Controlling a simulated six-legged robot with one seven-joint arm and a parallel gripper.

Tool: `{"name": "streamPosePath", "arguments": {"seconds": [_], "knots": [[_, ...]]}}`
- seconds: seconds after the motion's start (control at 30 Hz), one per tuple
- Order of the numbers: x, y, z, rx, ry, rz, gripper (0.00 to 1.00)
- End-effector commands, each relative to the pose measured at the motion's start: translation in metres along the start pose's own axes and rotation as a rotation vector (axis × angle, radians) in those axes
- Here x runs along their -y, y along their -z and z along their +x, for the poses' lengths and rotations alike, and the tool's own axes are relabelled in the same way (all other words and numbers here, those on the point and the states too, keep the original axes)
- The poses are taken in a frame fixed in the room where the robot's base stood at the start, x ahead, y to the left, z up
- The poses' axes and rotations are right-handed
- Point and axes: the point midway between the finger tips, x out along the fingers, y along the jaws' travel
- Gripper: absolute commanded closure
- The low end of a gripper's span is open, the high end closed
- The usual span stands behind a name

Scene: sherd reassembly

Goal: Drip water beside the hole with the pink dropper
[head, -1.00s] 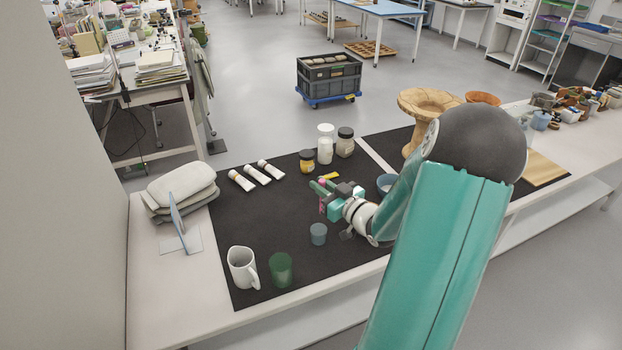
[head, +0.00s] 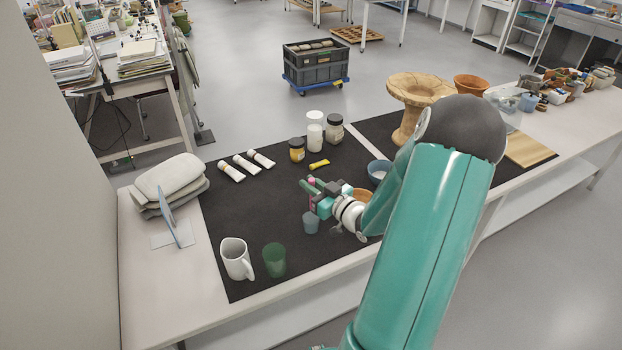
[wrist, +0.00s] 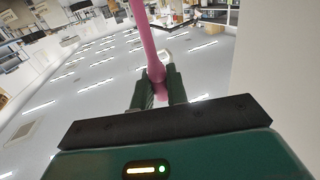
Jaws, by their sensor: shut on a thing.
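The pink dropper (wrist: 147,45) is held between the two dark fingers of my gripper (wrist: 158,88) in the wrist view. In the head view, my gripper (head: 316,188) is over the dark mat, just above and behind a small blue-grey cup (head: 311,223). Only a little pink of the dropper (head: 312,183) shows there. I cannot tell whether its tip is inside the cup. A pale brown pedestal vessel (head: 418,88) stands at the right, partly hidden by my arm. No hole can be made out clearly.
A white mug (head: 235,258) and a green cup (head: 274,260) stand at the mat's front left. White tubes (head: 246,164), a yellow tube (head: 319,164) and jars (head: 297,150) lie or stand behind. A blue bowl (head: 378,172) is right of my gripper. The mat's left middle is clear.

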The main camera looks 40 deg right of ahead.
Motion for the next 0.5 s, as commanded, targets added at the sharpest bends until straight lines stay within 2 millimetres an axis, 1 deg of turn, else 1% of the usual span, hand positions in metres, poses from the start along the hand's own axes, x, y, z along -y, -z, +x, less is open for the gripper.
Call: {"name": "streamPosePath", "arguments": {"seconds": [0.5], "knots": [[0.001, -0.038, 0.003, 0.001, 0.002, 0.002, 1.00]]}}
